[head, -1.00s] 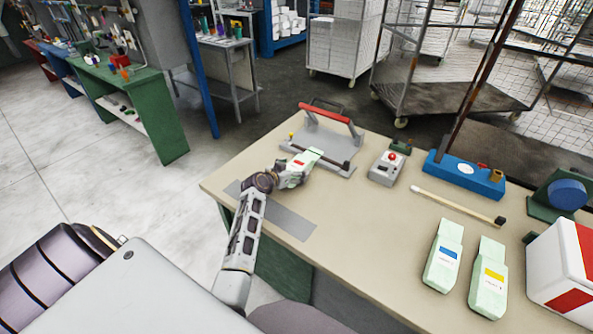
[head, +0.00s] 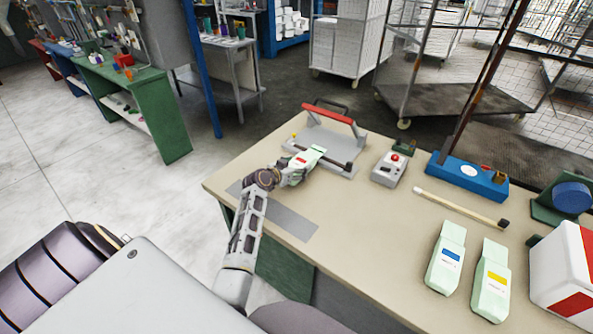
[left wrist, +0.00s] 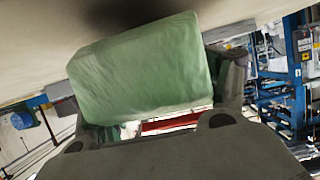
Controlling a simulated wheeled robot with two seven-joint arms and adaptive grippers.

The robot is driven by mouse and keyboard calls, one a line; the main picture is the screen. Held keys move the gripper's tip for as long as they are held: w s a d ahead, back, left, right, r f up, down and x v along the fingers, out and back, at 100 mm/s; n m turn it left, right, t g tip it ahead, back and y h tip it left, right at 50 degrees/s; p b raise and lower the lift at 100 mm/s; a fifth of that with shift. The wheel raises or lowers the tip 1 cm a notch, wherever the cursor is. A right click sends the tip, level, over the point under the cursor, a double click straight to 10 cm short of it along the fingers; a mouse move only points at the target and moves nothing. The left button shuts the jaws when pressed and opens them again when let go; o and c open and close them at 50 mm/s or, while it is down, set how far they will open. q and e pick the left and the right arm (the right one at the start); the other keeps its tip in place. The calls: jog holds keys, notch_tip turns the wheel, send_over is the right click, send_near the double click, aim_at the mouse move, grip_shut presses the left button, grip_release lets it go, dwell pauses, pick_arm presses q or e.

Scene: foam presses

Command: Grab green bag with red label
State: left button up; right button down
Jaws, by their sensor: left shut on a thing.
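The green bag with the red label (head: 309,157) is at my left gripper (head: 295,174) in the head view, near the left part of the table and in front of the grey press. My left gripper is shut on this bag. In the left wrist view the pale green bag (left wrist: 140,70) fills the middle, between the fingers; its label is not visible there. Two other pale green bags lie at the right front of the table, one with a blue label (head: 446,257) and one with a yellow label (head: 491,280). My right gripper does not show.
The grey press with a red handle (head: 328,114) stands just behind the held bag. A control box with a red button (head: 390,168), a wooden stick (head: 460,209), a blue sealer base (head: 467,175) and a red-and-white box (head: 565,275) are farther right. The table middle (head: 370,240) is clear.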

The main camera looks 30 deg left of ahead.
pick_arm(q)
notch_tip(320, 180, up, 9)
jog(key=shift+f, duration=0.2)
